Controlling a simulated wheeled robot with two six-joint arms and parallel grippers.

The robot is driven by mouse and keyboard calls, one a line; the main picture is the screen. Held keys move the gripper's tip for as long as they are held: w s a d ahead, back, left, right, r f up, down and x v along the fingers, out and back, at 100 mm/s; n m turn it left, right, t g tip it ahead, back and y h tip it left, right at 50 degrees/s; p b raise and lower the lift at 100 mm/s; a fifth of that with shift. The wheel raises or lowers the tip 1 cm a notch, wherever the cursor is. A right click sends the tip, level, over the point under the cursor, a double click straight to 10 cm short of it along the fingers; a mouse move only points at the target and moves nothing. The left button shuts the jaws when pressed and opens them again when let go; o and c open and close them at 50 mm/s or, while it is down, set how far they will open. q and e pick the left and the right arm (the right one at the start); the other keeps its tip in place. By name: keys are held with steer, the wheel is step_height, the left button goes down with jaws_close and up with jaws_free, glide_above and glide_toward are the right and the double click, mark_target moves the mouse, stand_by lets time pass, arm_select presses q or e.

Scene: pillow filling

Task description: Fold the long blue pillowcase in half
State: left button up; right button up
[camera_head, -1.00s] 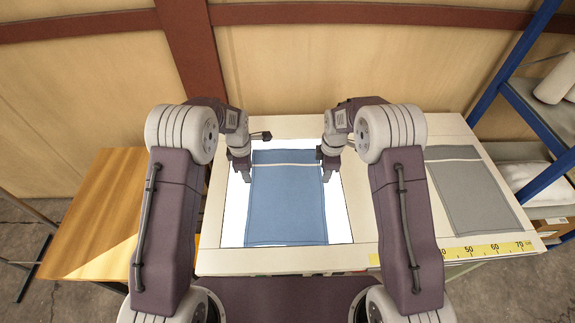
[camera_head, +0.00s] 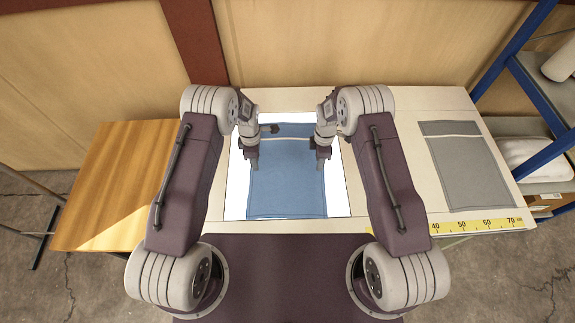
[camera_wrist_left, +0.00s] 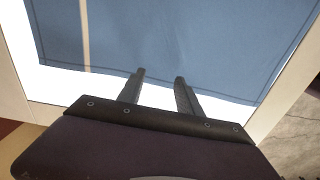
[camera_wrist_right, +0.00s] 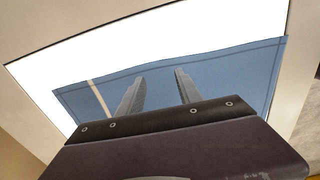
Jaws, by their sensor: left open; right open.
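The long blue pillowcase (camera_head: 286,190) lies flat and unfolded on the white panel, its cream stripe near the far end. It also shows in the left wrist view (camera_wrist_left: 210,40) and the right wrist view (camera_wrist_right: 225,75). My left gripper (camera_head: 251,166) is open over its left edge, about midway along. My right gripper (camera_head: 322,165) is open over its right edge, opposite the left one. The left wrist view shows the left fingers (camera_wrist_left: 160,76) apart at the cloth's edge. The right wrist view shows the right fingers (camera_wrist_right: 160,76) apart over the cloth. Neither gripper holds cloth; fingertip height is unclear.
The white panel (camera_head: 236,200) sits in a cream table (camera_head: 400,110). A grey pillowcase (camera_head: 468,175) lies at the right, behind a yellow ruler (camera_head: 475,225). A wooden table (camera_head: 120,180) stands left, a blue-framed shelf (camera_head: 540,95) right. A wall closes the back.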

arm_select(q)
steer(key=shift+s+f, duration=0.1)
steer(key=shift+f, duration=0.55)
arm_select(e)
steer(key=shift+s+f, duration=0.1)
steer(key=shift+f, duration=0.55)
arm_select(q)
steer(key=shift+f, duration=0.1)
arm_select(e)
steer(key=shift+f, duration=0.1)
arm_select(q)
steer(key=shift+f, duration=0.2)
arm_select(e)
steer(key=shift+f, duration=0.2)
arm_select(q)
steer(key=shift+r, duration=0.15)
steer(key=c, duration=0.4)
arm_select(e)
steer(key=shift+r, duration=0.15)
steer(key=c, duration=0.4)
arm_select(q)
jaws_close()
arm_select(e)
jaws_close()
